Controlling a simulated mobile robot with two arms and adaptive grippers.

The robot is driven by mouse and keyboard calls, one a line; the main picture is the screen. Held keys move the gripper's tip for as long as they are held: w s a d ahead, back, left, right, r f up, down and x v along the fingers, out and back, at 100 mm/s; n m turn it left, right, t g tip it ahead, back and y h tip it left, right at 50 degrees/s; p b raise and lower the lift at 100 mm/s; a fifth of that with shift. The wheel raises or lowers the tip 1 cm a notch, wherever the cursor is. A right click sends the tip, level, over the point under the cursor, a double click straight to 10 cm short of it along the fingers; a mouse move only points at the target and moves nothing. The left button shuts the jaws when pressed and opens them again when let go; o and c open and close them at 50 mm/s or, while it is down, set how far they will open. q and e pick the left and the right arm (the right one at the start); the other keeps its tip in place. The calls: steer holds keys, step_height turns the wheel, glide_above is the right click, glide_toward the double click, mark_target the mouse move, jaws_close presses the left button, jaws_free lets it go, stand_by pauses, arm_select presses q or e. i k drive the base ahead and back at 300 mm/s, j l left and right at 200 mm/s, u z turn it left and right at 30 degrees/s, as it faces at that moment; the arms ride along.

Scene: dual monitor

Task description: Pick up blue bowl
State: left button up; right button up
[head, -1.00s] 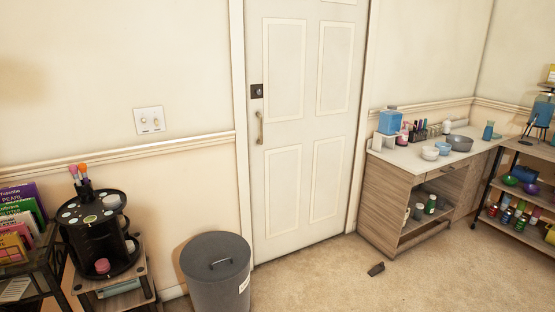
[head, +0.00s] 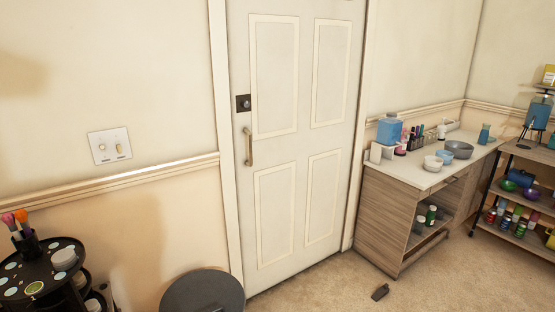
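A small light-blue bowl (head: 445,157) sits on the white counter top of the wooden cabinet (head: 396,210) at the right. A white bowl (head: 432,163) is close to its left, and a larger grey bowl (head: 459,150) is close to its right. The counter is well off from me, across the carpet. Neither of my grippers shows in the head view.
A dark lidded bin (head: 203,292) stands at the bottom, before the closed white door (head: 296,140). A black round organizer (head: 40,270) is at bottom left. A shelf rack (head: 515,195) stands at far right.

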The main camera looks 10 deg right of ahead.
mark_target(444, 158)
steer(key=i+l+z, duration=0.15)
steer(key=i+z, duration=0.25)
steer(key=i+l+z, duration=0.1)
steer(key=z, duration=0.3)
steer(key=i+j+z, duration=0.1)
steer(key=i+z, duration=0.3)
steer(key=i+j+z, duration=0.15)
steer(key=i+z, duration=0.25)
steer(key=i+l+z, duration=0.25)
steer(key=i, duration=0.7)
steer(key=i+z, duration=0.25)
steer(key=i, duration=0.7)
steer(key=l, duration=0.05)
